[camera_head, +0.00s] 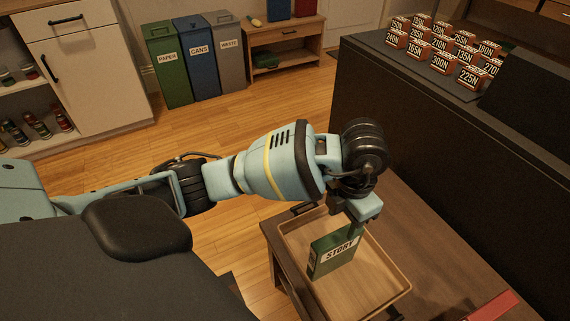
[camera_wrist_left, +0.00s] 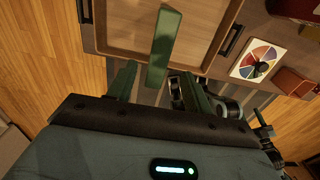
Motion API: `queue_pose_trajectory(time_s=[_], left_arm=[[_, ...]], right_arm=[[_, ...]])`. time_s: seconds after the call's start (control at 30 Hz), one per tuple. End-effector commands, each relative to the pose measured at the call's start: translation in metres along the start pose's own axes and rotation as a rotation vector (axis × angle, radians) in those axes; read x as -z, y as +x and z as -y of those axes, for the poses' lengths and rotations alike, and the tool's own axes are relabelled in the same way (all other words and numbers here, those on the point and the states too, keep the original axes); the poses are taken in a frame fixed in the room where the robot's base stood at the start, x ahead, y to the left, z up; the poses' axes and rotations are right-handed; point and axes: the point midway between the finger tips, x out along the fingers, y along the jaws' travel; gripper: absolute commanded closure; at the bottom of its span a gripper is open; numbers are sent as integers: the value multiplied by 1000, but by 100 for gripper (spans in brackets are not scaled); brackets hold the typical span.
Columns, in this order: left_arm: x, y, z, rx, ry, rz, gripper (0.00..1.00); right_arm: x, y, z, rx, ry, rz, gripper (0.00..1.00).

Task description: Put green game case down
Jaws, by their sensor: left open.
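The green game case (camera_head: 333,255), labelled STORY, stands upright on its edge in a wooden tray (camera_head: 398,262). Its narrow green edge (camera_wrist_left: 166,45) shows in the left wrist view. My left gripper (camera_head: 352,226) is open just above the case. In the left wrist view the two fingers (camera_wrist_left: 157,86) are spread wide, one on each side of the case's near end, with gaps visible. The wrist hides part of the tray's far rim in the head view. My right gripper does not show.
The tray sits on a brown table (camera_head: 415,222) beside a tall dark counter (camera_head: 420,130) bearing several labelled boxes (camera_head: 440,62). A red item (camera_head: 490,307) lies at the table's right. A colour-wheel card (camera_wrist_left: 258,60) lies beside the tray. Three bins (camera_head: 195,60) stand behind.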

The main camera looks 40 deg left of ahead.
Motion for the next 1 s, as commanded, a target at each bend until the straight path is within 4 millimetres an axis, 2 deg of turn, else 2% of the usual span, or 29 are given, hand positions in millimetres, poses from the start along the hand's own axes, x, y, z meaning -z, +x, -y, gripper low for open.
queue_pose_trajectory(time_s=[0.17,0.23,0.37,0.47,0.53,0.6,0.7,0.83,0.93,1.0], left_arm=[[0,1,1,2,1,0,49],[2,5,6,29,9,-3,49],[14,25,43,195,52,-11,49],[31,41,90,423,83,-13,49],[46,46,128,622,85,-8,49],[60,44,163,832,60,3,49],[75,30,202,1124,-27,30,49],[84,5,226,1463,-227,79,49],[85,-9,225,1683,-448,122,49],[84,-12,215,1807,-636,153,49]], right_arm=[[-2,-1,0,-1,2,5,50],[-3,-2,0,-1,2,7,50],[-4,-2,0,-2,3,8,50],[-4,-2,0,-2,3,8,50],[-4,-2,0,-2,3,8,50],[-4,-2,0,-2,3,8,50],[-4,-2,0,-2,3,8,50],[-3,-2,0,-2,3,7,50],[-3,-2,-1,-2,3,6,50],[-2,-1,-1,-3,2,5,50]])
